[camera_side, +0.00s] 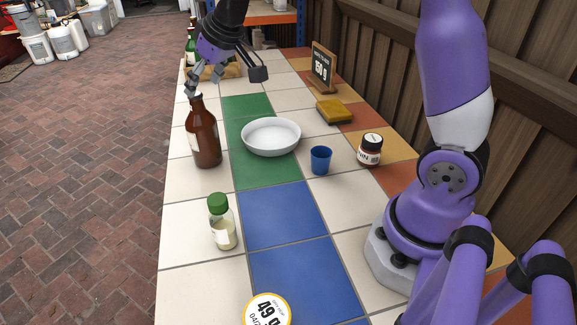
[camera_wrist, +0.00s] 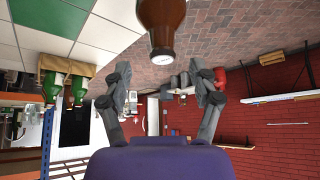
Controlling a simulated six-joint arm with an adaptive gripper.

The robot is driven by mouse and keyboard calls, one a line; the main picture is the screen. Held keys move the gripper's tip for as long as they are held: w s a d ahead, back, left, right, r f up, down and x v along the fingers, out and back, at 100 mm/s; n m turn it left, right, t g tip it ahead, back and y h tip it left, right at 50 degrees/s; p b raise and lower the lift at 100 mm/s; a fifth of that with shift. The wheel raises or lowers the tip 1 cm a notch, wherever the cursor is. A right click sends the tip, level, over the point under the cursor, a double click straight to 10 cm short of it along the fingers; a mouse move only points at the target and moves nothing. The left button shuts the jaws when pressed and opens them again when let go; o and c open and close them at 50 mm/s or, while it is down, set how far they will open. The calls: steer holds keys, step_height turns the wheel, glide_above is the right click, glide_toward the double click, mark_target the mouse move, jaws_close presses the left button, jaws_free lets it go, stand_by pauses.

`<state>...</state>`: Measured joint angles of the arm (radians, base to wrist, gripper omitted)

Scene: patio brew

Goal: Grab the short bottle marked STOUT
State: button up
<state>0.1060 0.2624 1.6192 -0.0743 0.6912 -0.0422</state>
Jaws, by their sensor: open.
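A brown glass bottle (camera_side: 206,140) stands upright on the left side of the tiled table, its pale label turned mostly to the left. No STOUT marking is readable. In the wrist view the brown bottle (camera_wrist: 162,22) shows at the top middle, its pale cap pointing down the picture. My gripper (camera_side: 194,84) is open and empty, above and behind the bottle's cap in the side view. In the wrist view my gripper (camera_wrist: 159,68) has its two fingers spread wide, with the cap just above the gap between them. Any contact with the bottle cannot be told.
Green bottles (camera_wrist: 52,86) stand in a cardboard carrier (camera_side: 228,71) at the far end. Right of the brown bottle are a white dish (camera_side: 270,137), blue cup (camera_side: 320,160), small jar (camera_side: 370,150), sponge (camera_side: 334,111) and sign (camera_side: 322,68). A green-capped bottle (camera_side: 222,222) stands nearer.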

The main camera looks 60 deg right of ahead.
mark_target(193, 102)
steer(key=x, duration=0.7)
steer(key=shift+w+a, duration=0.15)
steer(key=shift+w, duration=0.25)
steer(key=shift+c, duration=0.4)
jaws_close()
